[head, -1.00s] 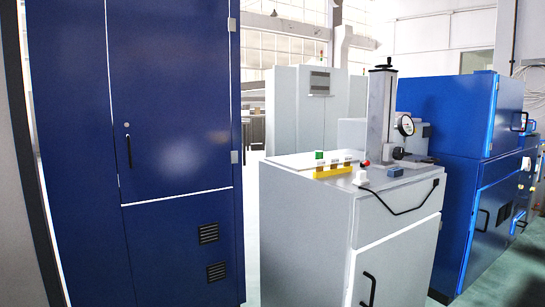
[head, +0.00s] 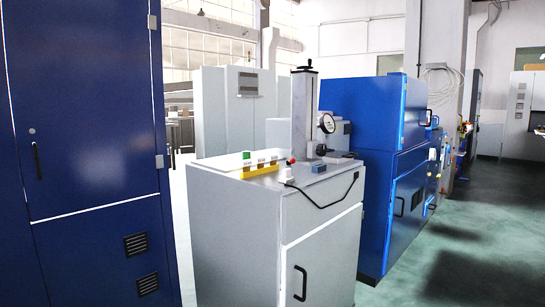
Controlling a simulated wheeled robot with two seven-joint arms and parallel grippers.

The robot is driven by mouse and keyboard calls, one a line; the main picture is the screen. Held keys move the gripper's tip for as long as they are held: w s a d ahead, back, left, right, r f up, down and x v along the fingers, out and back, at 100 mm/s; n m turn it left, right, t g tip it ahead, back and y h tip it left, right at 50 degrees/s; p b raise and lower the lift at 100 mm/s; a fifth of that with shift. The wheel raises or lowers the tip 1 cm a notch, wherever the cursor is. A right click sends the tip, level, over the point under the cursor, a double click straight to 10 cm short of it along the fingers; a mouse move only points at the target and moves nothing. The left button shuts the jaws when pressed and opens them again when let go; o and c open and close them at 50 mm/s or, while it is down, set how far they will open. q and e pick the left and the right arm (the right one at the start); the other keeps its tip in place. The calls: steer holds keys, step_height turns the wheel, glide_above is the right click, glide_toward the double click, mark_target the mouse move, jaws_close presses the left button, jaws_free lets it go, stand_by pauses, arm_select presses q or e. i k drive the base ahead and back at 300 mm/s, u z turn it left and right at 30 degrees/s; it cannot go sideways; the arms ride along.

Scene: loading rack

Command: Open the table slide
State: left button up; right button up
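No table slide can be made out for certain. A grey-white cabinet (head: 238,235) stands in the middle of the head view. On its top is a gauge stand (head: 304,115) with a round dial (head: 326,123). A yellow block (head: 258,169), a green block (head: 246,155) and a blue block (head: 318,168) also sit on the top. A black cable hangs over the front edge. The cabinet's lower door has a black handle (head: 300,283) and looks shut. Neither of my grippers is in view.
A tall dark blue cabinet (head: 95,110) stands close on the left. Bright blue machines (head: 362,115) stand behind and right of the grey cabinet. Green floor (head: 465,260) is open at the right. A light grey cabinet (head: 225,110) stands at the back.

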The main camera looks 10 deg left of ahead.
mark_target(339, 153)
steer(key=z, duration=0.7)
steer(key=i, duration=1.2)
steer(key=z, duration=0.25)
steer(key=i, duration=2)
steer(key=u, duration=0.95)
